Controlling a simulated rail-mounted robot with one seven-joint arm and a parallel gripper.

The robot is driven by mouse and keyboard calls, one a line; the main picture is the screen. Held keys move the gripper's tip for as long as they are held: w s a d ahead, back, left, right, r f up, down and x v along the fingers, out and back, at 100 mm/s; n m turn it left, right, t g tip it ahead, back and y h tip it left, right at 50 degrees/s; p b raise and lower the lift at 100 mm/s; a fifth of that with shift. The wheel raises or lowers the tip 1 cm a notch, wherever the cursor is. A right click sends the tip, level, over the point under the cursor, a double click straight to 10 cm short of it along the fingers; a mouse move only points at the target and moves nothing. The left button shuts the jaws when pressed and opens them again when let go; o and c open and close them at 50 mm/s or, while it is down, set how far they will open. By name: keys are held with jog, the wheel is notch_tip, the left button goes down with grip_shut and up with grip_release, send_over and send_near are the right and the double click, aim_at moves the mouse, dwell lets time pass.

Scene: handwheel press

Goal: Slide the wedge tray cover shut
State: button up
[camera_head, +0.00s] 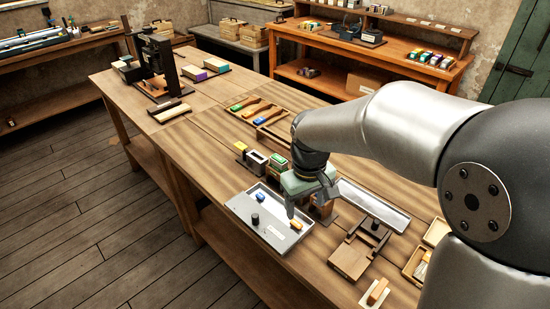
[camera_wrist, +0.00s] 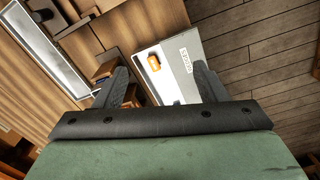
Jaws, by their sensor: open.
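The wedge tray (camera_head: 238,207) is a shallow grey metal tray near the front edge of the bench in the head view. Its flat grey cover (camera_head: 272,232) has a black knob (camera_head: 255,220) and leaves part of the tray open. A blue wedge (camera_head: 261,197) and an orange wedge (camera_head: 295,224) show at the tray. In the wrist view, the orange wedge (camera_wrist: 153,62) lies beside a grey plate with a label (camera_wrist: 187,58). My gripper (camera_head: 310,204) is open and empty, pointing down by the tray's right end; its fingers also show in the wrist view (camera_wrist: 158,82). The knob is out of the wrist view.
A wooden block with a black knob (camera_head: 352,258) stands to the right. A long metal tray (camera_head: 375,206) lies behind my gripper. Small boxes (camera_head: 257,163) stand behind the wedge tray. A black press (camera_head: 155,60) is at the far end. Bench is clear left of the tray.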

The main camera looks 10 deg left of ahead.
aim_at(256, 216)
jog(key=w+a+f+n, duration=0.1)
jog(key=a, duration=0.3)
jog(key=w+a+f+n, duration=0.1)
jog(key=w+a, duration=0.1)
jog(key=a, duration=0.3)
jog(key=w+a+f+n, duration=0.1)
jog(key=a+f, duration=0.1)
jog(key=a, duration=0.2)
jog(key=shift+w+a+n+p, duration=0.15)
jog(key=shift+a+n+p, duration=0.05)
jog(key=shift+n+p, duration=0.1)
jog(key=shift+a+f, duration=0.2)
jog(key=shift+f, duration=0.15)
notch_tip(256, 216, down, 9)
jog(key=b, duration=0.6)
jog(key=shift+d+f+b, duration=0.1)
jog(key=shift+f+b, duration=0.05)
jog(key=shift+b, duration=0.2)
jog(key=shift+c, duration=0.3)
jog(key=shift+d, duration=0.1)
jog(key=c, duration=1.2)
